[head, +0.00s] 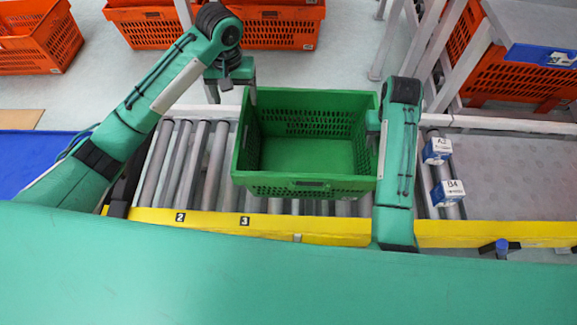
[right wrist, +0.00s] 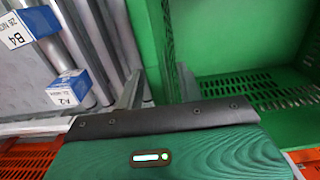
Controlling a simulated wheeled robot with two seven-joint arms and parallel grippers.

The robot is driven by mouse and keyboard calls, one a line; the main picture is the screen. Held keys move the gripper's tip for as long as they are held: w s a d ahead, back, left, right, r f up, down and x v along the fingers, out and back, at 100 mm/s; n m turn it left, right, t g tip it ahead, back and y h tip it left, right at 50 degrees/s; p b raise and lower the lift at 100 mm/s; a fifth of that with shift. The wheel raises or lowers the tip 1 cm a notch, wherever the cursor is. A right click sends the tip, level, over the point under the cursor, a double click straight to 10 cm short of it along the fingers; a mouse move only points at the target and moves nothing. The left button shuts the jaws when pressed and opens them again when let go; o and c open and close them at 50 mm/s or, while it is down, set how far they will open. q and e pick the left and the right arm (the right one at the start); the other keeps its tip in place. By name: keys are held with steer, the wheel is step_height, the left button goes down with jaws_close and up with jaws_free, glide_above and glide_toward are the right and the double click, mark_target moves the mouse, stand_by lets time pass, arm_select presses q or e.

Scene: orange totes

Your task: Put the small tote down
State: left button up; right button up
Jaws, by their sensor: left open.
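The small tote (head: 308,152) is green, empty and open-topped. It is over the roller conveyor in the head view and looks about level; whether its base touches the rollers is hidden. My left gripper (head: 236,88) is open at the tote's back left corner, with one finger near the rim. My right gripper (head: 374,130) is at the tote's right wall, its jaws partly hidden by my arm.
The roller conveyor (head: 190,165) has a yellow front rail (head: 200,220). Blue-and-white boxes marked A2 (head: 437,150) and B4 (head: 448,192) stand right of my right arm. Orange totes (head: 35,40) lie at the back left, with more at the back right (head: 505,75). Rollers left of the tote are clear.

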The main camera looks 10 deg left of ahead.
steer(key=o, duration=0.8)
